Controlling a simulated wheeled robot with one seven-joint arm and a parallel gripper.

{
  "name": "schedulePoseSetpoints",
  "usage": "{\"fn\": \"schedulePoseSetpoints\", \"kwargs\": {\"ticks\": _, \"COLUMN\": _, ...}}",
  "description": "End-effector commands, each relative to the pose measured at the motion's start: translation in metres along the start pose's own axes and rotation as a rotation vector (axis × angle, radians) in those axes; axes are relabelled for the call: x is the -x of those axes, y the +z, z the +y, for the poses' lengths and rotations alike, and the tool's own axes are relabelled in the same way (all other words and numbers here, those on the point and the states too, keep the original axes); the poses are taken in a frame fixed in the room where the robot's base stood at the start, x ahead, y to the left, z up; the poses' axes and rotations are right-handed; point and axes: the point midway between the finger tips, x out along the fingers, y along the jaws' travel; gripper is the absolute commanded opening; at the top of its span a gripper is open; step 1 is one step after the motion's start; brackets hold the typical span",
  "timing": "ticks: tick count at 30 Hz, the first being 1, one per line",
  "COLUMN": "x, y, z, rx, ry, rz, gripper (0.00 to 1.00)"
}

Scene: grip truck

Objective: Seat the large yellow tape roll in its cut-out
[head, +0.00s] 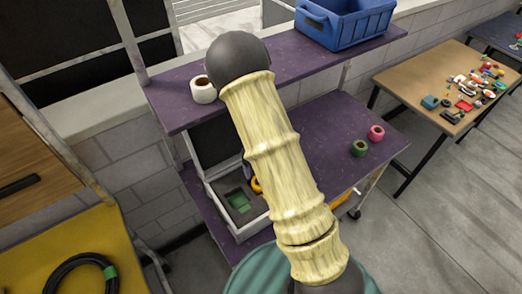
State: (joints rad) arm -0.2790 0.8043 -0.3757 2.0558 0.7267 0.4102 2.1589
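A small part of a yellow roll (256,185) shows at the left edge of my arm, by the right side of an open case. The rest of it is hidden, so I cannot tell its size or whether it lies in a cut-out or is held. The case (238,235) has pale walls and dark grey foam (221,185) with a green-floored cut-out (238,201). My cream arm crosses the middle of the view and covers the case's right part. My gripper is not visible; it may be behind the arm.
The case stands on the lower purple shelf (330,125), with a green roll (359,148) and a pink roll (376,133) to the right. A white roll (204,92) and blue crate (345,25) sit on the upper shelf. A cluttered wooden table (410,80) stands right.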

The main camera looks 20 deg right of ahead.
Motion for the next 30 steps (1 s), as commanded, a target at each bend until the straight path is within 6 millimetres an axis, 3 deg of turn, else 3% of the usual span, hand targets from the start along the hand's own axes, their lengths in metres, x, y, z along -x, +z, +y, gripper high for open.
{"fn": "schedulePoseSetpoints", "kwargs": {"ticks": 6, "x": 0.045, "y": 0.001, "z": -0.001, "rx": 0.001, "ry": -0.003, "rz": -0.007, "gripper": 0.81}}
{"fn": "schedulePoseSetpoints", "kwargs": {"ticks": 12, "x": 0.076, "y": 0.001, "z": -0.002, "rx": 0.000, "ry": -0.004, "rz": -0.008, "gripper": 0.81}}
{"fn": "schedulePoseSetpoints", "kwargs": {"ticks": 30, "x": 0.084, "y": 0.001, "z": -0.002, "rx": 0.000, "ry": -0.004, "rz": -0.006, "gripper": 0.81}}
